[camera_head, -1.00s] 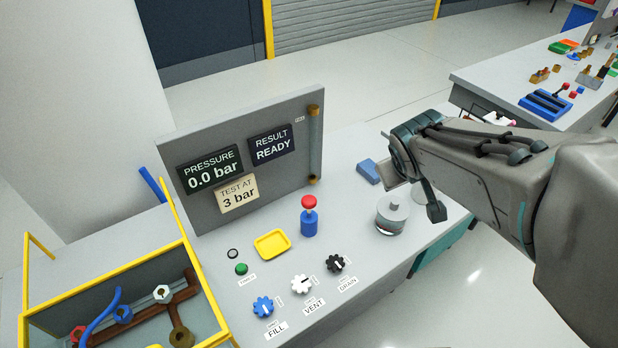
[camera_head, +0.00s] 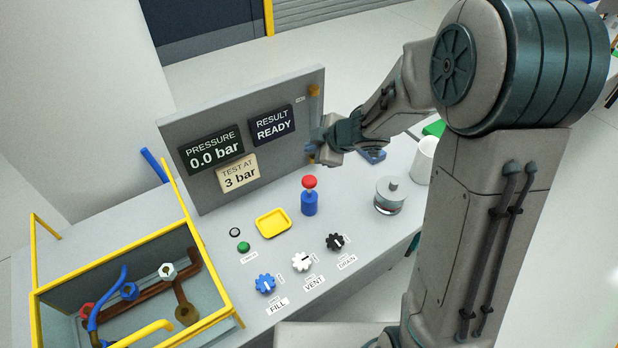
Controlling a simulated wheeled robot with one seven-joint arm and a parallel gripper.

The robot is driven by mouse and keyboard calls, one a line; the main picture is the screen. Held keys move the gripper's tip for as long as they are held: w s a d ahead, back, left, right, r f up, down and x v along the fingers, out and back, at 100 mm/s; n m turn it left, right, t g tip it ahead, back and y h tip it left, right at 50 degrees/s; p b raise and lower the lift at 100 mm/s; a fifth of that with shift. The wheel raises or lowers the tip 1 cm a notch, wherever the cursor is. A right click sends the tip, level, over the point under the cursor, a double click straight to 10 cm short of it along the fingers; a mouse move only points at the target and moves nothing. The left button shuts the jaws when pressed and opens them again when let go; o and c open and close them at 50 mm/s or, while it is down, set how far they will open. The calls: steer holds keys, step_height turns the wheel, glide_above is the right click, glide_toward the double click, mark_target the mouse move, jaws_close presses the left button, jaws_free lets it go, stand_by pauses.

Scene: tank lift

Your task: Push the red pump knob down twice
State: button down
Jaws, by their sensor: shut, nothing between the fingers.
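The red pump knob (camera_head: 309,182) sits on top of a small blue pump body (camera_head: 309,204), which stands upright on the grey bench in front of the display panel. The knob stands clear above the blue body. My gripper (camera_head: 313,152) is shut and empty. In the picture it shows just above the knob, in front of the panel's right edge, with a visible gap to the knob. Its fingers are small and partly hidden by the wrist.
The panel (camera_head: 285,172) reads 0.0 bar, test at 3 bar, result ready. A yellow tray (camera_head: 273,223), a green button (camera_head: 243,247), and fill, vent and drain knobs (camera_head: 302,262) lie in front. A metal canister (camera_head: 389,197) stands right. A yellow-framed tank (camera_head: 130,300) is at left.

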steer(key=b, duration=0.8)
glide_above(315, 183)
steer(key=f, duration=0.6)
steer(key=shift+w+a+f, duration=0.3)
steer(key=shift+w+f, duration=0.05)
steer(key=shift+f+b, duration=0.6)
steer(key=shift+f, duration=0.4)
steer(key=shift+f, duration=0.15)
steer(key=shift+f, duration=0.3)
steer(key=shift+s+f+b, duration=0.1)
steer(key=shift+f+b, duration=1.75)
steer(key=shift+f, duration=0.3)
stand_by(2.2)
